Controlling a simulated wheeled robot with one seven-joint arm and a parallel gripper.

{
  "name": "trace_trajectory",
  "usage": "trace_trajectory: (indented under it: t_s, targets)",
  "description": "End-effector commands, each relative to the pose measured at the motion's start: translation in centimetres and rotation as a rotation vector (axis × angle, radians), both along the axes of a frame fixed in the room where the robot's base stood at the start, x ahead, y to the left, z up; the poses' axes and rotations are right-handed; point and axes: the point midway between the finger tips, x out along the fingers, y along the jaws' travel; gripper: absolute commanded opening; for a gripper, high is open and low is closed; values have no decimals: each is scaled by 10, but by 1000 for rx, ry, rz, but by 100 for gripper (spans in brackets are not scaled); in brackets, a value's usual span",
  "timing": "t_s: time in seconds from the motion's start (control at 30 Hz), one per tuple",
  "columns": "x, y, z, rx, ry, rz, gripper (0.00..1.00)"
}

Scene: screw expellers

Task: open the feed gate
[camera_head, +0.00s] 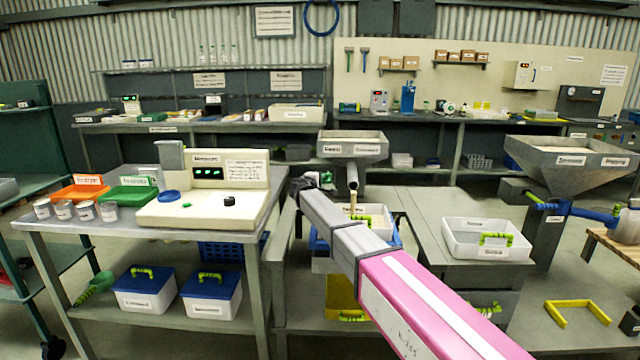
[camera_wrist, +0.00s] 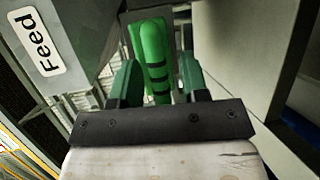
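A bright green handle (camera_wrist: 153,55) with dark bands stands in the middle of the wrist view. My gripper (camera_wrist: 160,82) has one dark green finger on each side of it. The fingers are apart, with the handle between them; firm contact on both sides does not show. A grey part labelled "Feed" (camera_wrist: 38,50) is at the upper left. In the head view, my gripper (camera_head: 306,183) is beside the grey feed hopper (camera_head: 352,149) and its spout, mostly hidden by my arm. The gate itself cannot be made out there.
A grey wall or panel (camera_wrist: 250,60) stands close on the right in the wrist view. In the head view, a white control unit (camera_head: 228,172) is on the left bench. A white bin with a green handle (camera_head: 486,252) sits right. A larger hopper (camera_head: 570,163) is further right.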

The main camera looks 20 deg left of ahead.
Motion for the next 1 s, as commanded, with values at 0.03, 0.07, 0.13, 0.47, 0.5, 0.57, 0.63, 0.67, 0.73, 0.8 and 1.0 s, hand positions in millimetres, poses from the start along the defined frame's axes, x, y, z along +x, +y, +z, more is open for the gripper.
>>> trace_trajectory:
  t_s: [0.03,0.07,0.13,0.47,0.5,0.57,0.63,0.67,0.73,0.8,1.0]
  targets:
    - [0,0,0,0,0,0,41]
    - [0,0,0,0,0,0,41]
    - [0,0,0,0,0,0,41]
    - [-29,3,5,0,0,1,41]
    - [-35,5,6,0,0,2,41]
    - [-46,6,8,0,0,1,41]
    - [-59,7,10,0,0,1,41]
    - [-65,9,11,0,0,2,41]
    - [-78,11,14,0,0,2,41]
    - [-89,13,16,0,0,1,41]
    - [-105,17,19,0,0,1,41]
